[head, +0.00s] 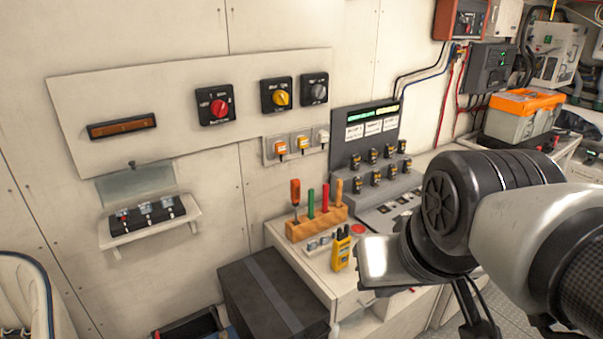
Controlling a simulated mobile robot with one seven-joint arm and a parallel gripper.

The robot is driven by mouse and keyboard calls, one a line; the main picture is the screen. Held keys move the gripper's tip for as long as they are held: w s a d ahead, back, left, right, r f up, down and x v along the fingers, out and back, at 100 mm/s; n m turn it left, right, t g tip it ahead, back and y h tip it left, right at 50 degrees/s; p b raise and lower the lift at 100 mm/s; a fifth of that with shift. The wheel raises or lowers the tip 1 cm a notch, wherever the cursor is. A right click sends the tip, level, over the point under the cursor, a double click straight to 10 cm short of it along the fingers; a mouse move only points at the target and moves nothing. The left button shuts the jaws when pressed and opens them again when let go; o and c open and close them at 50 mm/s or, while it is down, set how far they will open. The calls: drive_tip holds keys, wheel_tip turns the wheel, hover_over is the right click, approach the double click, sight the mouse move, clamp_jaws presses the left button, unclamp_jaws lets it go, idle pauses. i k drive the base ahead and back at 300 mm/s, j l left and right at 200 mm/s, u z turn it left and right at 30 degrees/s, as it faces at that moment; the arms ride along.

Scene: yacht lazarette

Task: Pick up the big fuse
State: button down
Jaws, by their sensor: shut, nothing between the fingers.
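I cannot make out for certain which thing is the big fuse. Several small grey-blue cylinders (318,242) lie on the white counter in front of the wooden tool rack and may be fuses. A black block (146,214) with several small fittings sits on a white wall shelf at the left; what the fittings are is too small to tell. My arm comes in from the right over the counter. My gripper (476,322) shows as dark parts at the bottom edge, partly cut off. It is shut and empty, to the right of the cylinders and apart from them.
A yellow handheld meter (341,250) and a red button (357,230) are near the cylinders. The wooden rack (316,226) holds upright colored handles. A dark box (272,298) stands left of the counter. An orange-lidded toolbox (522,116) is at the back right.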

sight(122, 215)
drive_tip(key=i+l+u, duration=0.25)
drive_tip(key=l, duration=0.15)
drive_tip(key=i+l+u, duration=0.1)
drive_tip(key=l+u, duration=0.15)
drive_tip(key=l, duration=0.2)
drive_tip(key=i+l+u, duration=0.1)
drive_tip(key=l+u, duration=0.15)
drive_tip(key=l, duration=0.2)
drive_tip(key=i+l+u, duration=0.1)
drive_tip(key=l+u, duration=0.15)
drive_tip(key=l, duration=0.2)
drive_tip(key=k+j+z, duration=0.2)
drive_tip(key=j, duration=0.25)
drive_tip(key=j+z, duration=0.25)
drive_tip(key=j, duration=0.15)
drive_tip(key=k+j+z, duration=0.2)
drive_tip(key=j, duration=0.2)
drive_tip(key=k+j+z, duration=0.2)
drive_tip(key=j, duration=0.2)
drive_tip(key=j+u, duration=0.2)
drive_tip(key=u, duration=1.05)
